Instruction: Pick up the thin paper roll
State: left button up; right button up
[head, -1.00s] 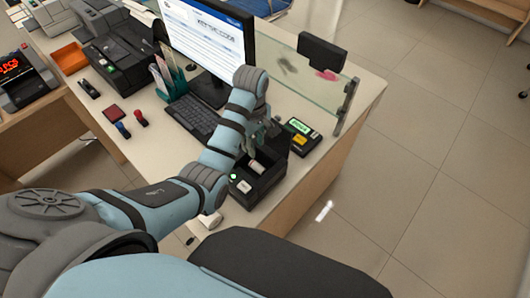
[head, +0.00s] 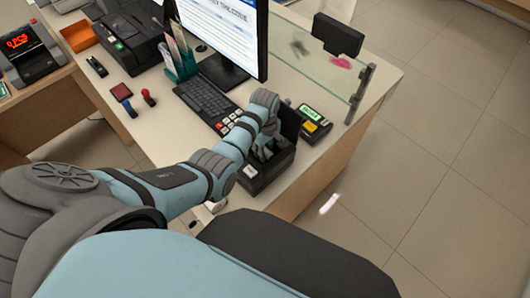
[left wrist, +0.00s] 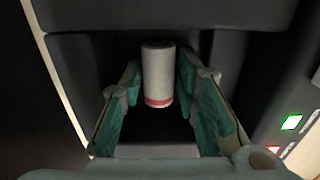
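The thin paper roll (left wrist: 158,75) is white with a red band at its lower end. In the left wrist view it is inside the dark bay of the black printer (head: 258,183), between my left gripper's (left wrist: 159,90) two teal-padded fingers. The fingers are open, and a gap shows on the left; the right finger is close to the roll. In the head view my left gripper (head: 264,154) reaches down into the printer and hides the roll. My right gripper is not in view.
A keyboard (head: 205,103) and monitor (head: 222,35) stand behind the printer. A card terminal (head: 311,121) is to its right, near a glass screen (head: 320,65). A white object (head: 215,206) lies by the counter's front edge. A white piece (head: 328,203) shows over the floor.

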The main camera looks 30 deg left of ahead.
pick_arm(q)
jog(key=shift+s+r, duration=0.1)
jog(key=c, duration=0.5)
notch_tip(320, 180, up, 8)
jog(key=shift+f+p, duration=0.1)
jog(key=shift+p, duration=1.05)
notch_tip(320, 180, down, 3)
jog(key=b, duration=0.5)
notch_tip(320, 180, up, 6)
jog(key=p, duration=0.6)
notch_tip(320, 180, down, 10)
jog(key=b, duration=0.3)
jog(key=shift+f+p, duration=0.2)
jog(key=shift+p, duration=0.15)
